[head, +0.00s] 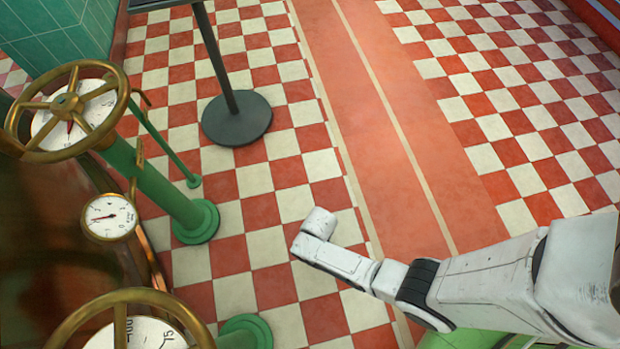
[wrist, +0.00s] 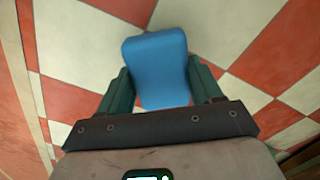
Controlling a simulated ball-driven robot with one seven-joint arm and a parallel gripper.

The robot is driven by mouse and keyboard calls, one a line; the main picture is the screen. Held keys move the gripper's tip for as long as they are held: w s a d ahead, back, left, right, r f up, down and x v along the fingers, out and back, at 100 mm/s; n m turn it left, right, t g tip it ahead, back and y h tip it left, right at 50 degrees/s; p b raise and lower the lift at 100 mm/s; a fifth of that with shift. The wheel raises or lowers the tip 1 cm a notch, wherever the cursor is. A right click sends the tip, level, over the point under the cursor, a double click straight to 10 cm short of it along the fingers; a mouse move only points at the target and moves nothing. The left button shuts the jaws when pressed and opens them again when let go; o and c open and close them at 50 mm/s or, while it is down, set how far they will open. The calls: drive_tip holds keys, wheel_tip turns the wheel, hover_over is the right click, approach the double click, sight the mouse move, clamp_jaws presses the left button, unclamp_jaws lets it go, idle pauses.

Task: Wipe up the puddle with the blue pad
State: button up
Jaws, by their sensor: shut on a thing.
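The blue pad (wrist: 157,62) is in the wrist view, between the two dark green fingers of my gripper (wrist: 160,85). My gripper is shut on it, and the pad's far end sticks out past the fingertips. Below the pad is red and cream checkered floor; I cannot tell how far the pad is above it. In the head view my white arm reaches in from the right, but the gripper and pad do not show there. I see no clear puddle in either view.
Brass handwheels (head: 68,112) with gauges and green pedestals (head: 198,221) stand along the left beside a copper kettle (head: 60,240). A dark round post base (head: 237,118) stands at upper centre. A plain red strip (head: 380,110) crosses the checkered floor; the floor at right is clear.

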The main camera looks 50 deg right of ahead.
drive_tip(key=shift+w+r+p, duration=0.1)
drive_tip(key=shift+r+p, duration=2.15)
drive_tip(key=shift+r, duration=0.45)
